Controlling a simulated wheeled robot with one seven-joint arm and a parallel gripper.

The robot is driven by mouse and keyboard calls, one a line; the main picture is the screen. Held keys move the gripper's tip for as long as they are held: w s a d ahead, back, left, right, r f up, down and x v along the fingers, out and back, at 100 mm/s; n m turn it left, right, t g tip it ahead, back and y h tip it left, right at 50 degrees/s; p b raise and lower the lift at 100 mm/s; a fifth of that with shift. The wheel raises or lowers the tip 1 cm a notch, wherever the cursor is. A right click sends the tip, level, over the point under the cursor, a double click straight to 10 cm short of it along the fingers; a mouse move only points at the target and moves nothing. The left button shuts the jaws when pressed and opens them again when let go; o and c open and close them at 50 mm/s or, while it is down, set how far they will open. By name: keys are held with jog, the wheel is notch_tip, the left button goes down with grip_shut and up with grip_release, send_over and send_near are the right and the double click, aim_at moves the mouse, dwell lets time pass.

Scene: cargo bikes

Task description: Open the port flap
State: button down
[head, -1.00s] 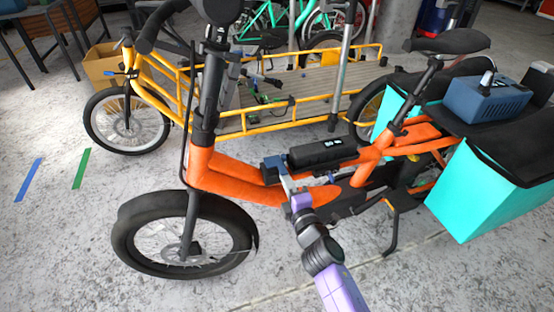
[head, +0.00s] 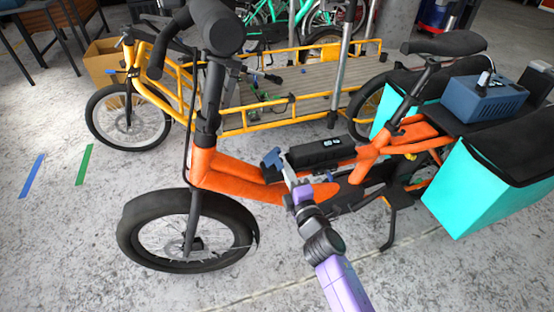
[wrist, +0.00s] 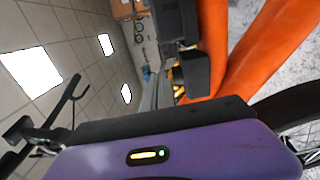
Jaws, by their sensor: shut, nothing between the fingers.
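The orange cargo bike (head: 240,175) stands across the middle of the head view, with a black battery pack (head: 320,153) on its frame. My gripper (head: 273,158) is by the left end of this pack, just above the orange tube, with its fingers shut and empty. I cannot tell whether it touches the bike. I cannot make out the port flap clearly; my arm and the pack cover part of the frame there. In the wrist view, the orange frame (wrist: 265,50) is at upper right, beside dark blocky parts that I cannot identify for certain.
The front wheel (head: 187,230) is left of my arm, and the black handlebar (head: 210,28) rises above. Turquoise bags (head: 480,190) hang at the rear, with a blue box (head: 484,98) on top. A yellow cargo bike (head: 250,122) stands behind. The floor at lower left is clear.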

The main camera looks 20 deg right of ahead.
jog(key=s+a, duration=0.2)
jog(key=s, duration=0.6)
jog(key=shift+r, duration=0.4)
dwell(1.6)
dwell(0.4)
